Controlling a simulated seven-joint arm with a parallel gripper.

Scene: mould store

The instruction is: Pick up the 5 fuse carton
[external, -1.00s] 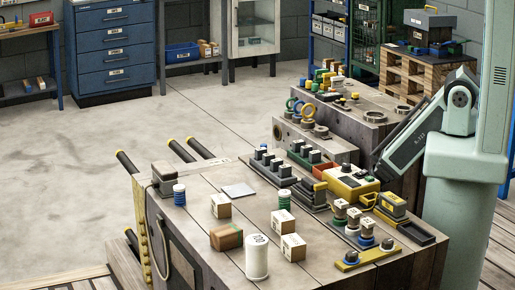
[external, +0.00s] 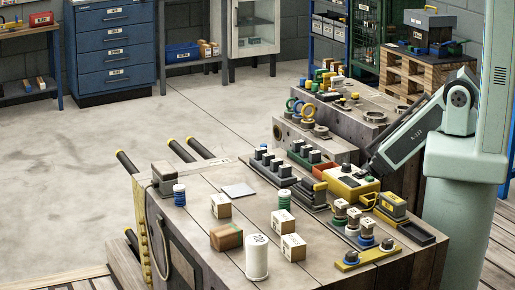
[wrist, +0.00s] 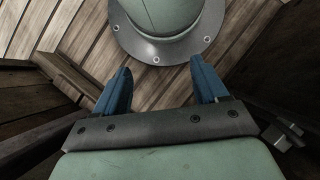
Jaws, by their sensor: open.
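Several small cartons stand on the front bench in the external view. Three are pale with printed labels: one at the back (external: 221,206), one to its right (external: 282,222) and one nearer the front (external: 293,247). A browner carton (external: 226,237) lies to their left. The print is too small to tell which is the 5 fuse carton. My gripper (wrist: 160,66) shows in the wrist view with its two blue fingers wide apart and nothing between them. It faces the planked floor and my own base, and no carton is in that view. It is hidden in the external view.
A white cylinder (external: 257,257) stands close to the cartons. Bare planks lie around the cartons.

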